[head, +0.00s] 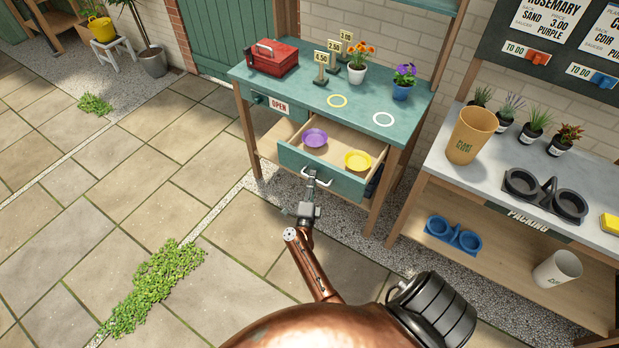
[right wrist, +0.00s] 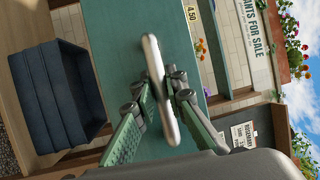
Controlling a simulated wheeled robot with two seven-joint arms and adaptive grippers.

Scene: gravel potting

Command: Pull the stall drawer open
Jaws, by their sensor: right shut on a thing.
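The stall drawer (head: 345,181) stands pulled out from the teal stall table. Inside it lie a purple saucer (head: 315,138) and a yellow saucer (head: 358,160). My right gripper (head: 311,182) is shut on the drawer's pale bar handle (head: 318,180) at the drawer front. In the right wrist view the handle (right wrist: 160,88) runs between the two green-padded fingers, with the teal drawer front behind it. My left gripper is not in view.
The stall table (head: 310,88) carries a red toolbox (head: 272,57), price signs and two potted flowers. A packing bench (head: 480,170) with pots and black carriers (head: 545,195) stands at right. Open paving (head: 150,200) lies at left and front. A dark blue crate (right wrist: 52,95) sits under the stall.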

